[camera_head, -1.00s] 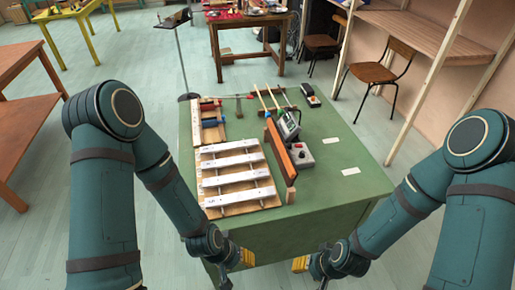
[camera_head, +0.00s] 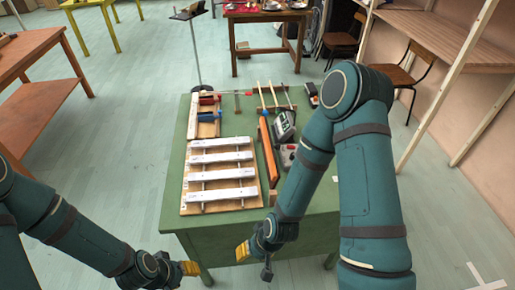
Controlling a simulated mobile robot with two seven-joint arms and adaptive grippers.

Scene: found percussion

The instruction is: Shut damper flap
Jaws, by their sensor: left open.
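The damper flap looks to be the long orange-brown board (camera_head: 268,152) standing on edge along the right side of the metal bars (camera_head: 222,173). The bars lie in a row on a wooden base on the green table. My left gripper (camera_head: 190,268), with a yellow fingertip, is open and empty in front of the table, low and left of the flap. My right gripper (camera_head: 243,252) is by the table's front edge, below the flap and apart from it. Its yellow pad shows, but its jaw opening is unclear. My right arm covers the table's right part.
A dark meter (camera_head: 284,125) and a grey box (camera_head: 288,155) sit right of the flap. Clamps with red and blue parts (camera_head: 209,115) lie behind the bars. A wooden table (camera_head: 30,50) stands at left. The green table's front left strip (camera_head: 172,200) is clear.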

